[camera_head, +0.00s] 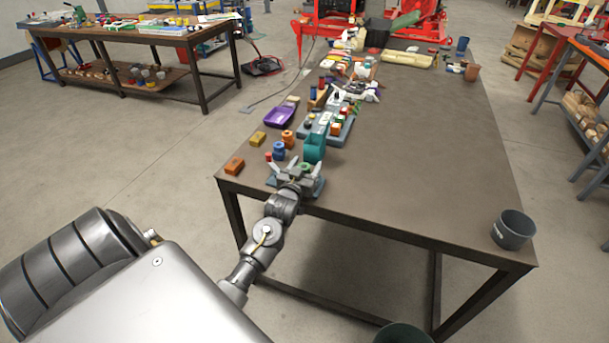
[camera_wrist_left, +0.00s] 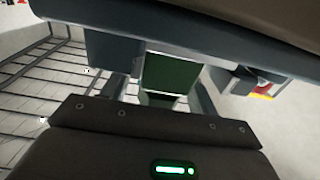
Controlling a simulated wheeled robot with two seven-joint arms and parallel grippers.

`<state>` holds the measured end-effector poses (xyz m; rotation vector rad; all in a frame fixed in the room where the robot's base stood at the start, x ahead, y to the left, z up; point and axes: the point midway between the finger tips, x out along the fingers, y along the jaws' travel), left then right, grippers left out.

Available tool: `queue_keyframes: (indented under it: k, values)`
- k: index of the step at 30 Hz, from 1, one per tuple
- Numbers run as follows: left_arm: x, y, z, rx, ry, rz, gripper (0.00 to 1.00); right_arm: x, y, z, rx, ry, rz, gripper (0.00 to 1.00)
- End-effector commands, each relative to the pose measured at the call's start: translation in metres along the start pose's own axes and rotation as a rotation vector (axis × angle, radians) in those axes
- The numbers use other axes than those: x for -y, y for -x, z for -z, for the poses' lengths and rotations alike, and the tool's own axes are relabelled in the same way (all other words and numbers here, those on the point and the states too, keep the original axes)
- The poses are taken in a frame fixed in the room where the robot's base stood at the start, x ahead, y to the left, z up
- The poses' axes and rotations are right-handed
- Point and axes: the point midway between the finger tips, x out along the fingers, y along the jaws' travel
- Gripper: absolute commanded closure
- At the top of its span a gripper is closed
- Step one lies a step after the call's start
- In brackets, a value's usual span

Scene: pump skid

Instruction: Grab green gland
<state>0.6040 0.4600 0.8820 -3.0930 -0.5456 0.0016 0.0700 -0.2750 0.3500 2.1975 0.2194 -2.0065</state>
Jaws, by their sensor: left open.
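The green gland shows in the left wrist view as a dark green block (camera_wrist_left: 170,74), between the fingers of my left gripper (camera_wrist_left: 160,97). In the head view only a small bit of green (camera_head: 305,166) shows near the fingertips of my left gripper (camera_head: 296,171), at the table's near left corner. The left gripper is open, with its fingers apart on either side of the green part; whether they touch it cannot be told. A blue-grey fixture (camera_head: 317,186) sits beneath it, partly hidden by the gripper. My right gripper is not in view.
Just beyond stand a teal holder (camera_head: 314,148), a blue part (camera_head: 279,150) and an orange-brown block (camera_head: 234,165). A purple tray (camera_head: 280,116) lies farther back. A grey bin (camera_head: 513,231) stands at the near right corner. The table's right half (camera_head: 420,150) is mostly bare.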

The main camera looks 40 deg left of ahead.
Motion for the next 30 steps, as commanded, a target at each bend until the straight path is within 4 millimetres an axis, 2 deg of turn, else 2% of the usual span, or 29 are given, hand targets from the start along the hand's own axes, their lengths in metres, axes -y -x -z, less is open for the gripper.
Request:
queue_keyframes:
  k: [8,20,30]
  values:
    - [0.0001,-0.0035,-0.0003,0.000,0.000,0.000,0.41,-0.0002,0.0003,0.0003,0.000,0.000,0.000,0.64]
    - [-0.0001,-0.0034,-0.0003,0.000,0.000,0.000,0.91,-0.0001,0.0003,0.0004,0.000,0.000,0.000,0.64]
    - [-0.0001,-0.0036,0.0041,-0.001,0.000,0.000,0.91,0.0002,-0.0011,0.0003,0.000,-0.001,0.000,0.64]
